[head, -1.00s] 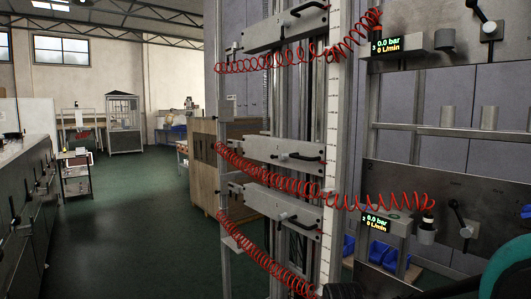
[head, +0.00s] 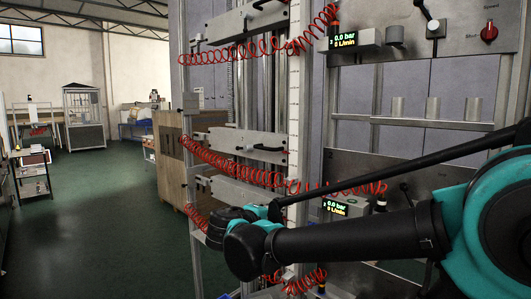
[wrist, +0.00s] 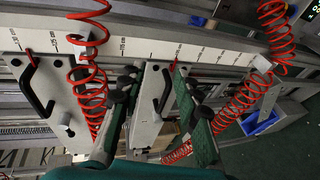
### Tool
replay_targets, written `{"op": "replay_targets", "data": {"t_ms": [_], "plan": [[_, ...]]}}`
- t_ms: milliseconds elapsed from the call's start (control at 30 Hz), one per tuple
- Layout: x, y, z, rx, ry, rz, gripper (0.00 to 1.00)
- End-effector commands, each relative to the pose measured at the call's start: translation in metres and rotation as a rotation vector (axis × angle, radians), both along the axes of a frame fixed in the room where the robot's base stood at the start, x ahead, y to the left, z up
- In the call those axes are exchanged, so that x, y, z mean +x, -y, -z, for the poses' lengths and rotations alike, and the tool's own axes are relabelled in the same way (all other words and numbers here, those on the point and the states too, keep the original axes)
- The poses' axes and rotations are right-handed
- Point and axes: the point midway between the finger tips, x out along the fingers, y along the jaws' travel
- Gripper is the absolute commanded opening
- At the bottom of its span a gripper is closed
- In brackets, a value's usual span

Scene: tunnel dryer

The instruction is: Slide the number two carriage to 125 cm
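Several grey carriages sit one above another on the vertical rails. The middle carriage (head: 232,143), whose red hose runs toward the display marked 2, appears to be number two. It has a black handle and also shows at left in the wrist view (wrist: 75,108). Its red pointer lies beside the scale (wrist: 150,48) near the 130 cm end; the exact reading is too small. The lower carriage (head: 232,190) is in the middle of the wrist view (wrist: 146,122). My gripper (wrist: 152,140) is open and empty in front of this lower carriage, right of number two in the wrist view.
A top carriage (head: 255,18) sits above. Red coiled hoses (head: 225,165) hang across the rails. Displays (head: 337,208) and a grey panel are at right. A wooden cabinet (head: 168,150) stands behind at left.

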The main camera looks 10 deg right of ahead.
Motion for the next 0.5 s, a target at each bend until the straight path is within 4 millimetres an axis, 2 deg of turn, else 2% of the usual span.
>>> {"op": "replay_targets", "data": {"t_ms": [33, 100, 200, 333, 500], "plan": [[0.006, -0.021, -0.030, -0.071, 0.049, -0.043, 0.33], [0.009, -0.045, -0.069, -0.162, 0.120, -0.086, 0.33], [0.008, -0.074, -0.114, -0.260, 0.207, -0.130, 0.33], [0.005, -0.096, -0.146, -0.328, 0.276, -0.159, 0.33], [0.008, -0.098, -0.157, -0.348, 0.296, -0.164, 0.33]]}}
